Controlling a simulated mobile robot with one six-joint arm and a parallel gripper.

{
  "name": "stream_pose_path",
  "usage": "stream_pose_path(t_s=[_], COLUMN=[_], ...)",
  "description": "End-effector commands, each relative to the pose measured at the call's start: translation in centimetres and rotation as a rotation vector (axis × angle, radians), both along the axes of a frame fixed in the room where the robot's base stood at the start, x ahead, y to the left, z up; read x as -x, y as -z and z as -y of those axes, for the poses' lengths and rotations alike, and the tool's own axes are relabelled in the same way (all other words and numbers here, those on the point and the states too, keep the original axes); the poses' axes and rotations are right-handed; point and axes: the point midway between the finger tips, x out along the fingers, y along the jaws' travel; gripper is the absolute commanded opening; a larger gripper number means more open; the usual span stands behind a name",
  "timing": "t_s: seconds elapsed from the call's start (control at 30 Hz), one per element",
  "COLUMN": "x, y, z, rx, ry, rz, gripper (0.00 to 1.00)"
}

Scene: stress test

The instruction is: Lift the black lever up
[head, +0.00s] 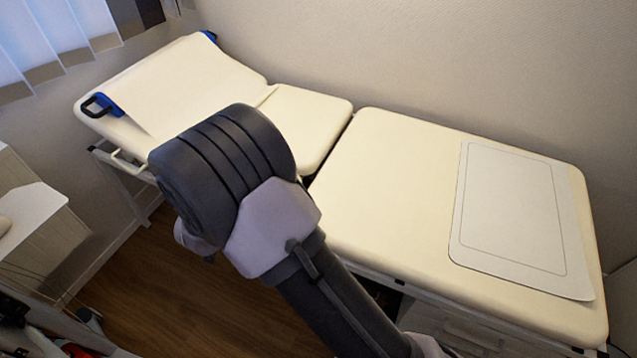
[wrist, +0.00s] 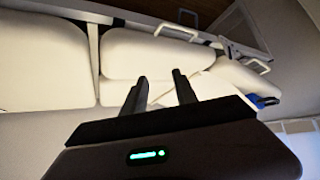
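A black looped lever (head: 98,104) sits on a blue bracket at the near left edge of the raised backrest of a cream exam table (head: 400,190). In the wrist view a blue and black fitting (wrist: 264,101) shows at the right, beyond my fingers. A small dark piece (wrist: 188,14) also shows at the top of the wrist view; I cannot tell whether it is a lever. My gripper (wrist: 160,75) is open, its two dark fingers apart with nothing between them. In the head view my own arm hides my gripper and part of the table's near side.
A pale handle (head: 130,166) sticks out under the backrest; pale handles also show in the wrist view (wrist: 176,31). A white mat (head: 512,220) lies on the table's right section. A white cabinet (head: 35,225) stands at the left. Wooden floor (head: 150,285) between is open.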

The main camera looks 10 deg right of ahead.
Motion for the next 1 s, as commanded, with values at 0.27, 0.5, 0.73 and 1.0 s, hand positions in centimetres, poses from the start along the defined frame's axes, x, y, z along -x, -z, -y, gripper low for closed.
stream_pose_path(t_s=[0.27,0.5,0.73,1.0], x=[15.2,22.9,20.2,13.8], y=[27.2,31.0,31.2,31.6], z=[9.2,17.8,20.8,25.4], rx=[0.992,1.521,1.554,1.55], ry=[-0.073,-0.152,-0.147,-0.146], rz=[0.052,0.085,0.077,0.078], gripper=[0.34,0.34,0.34,0.34])
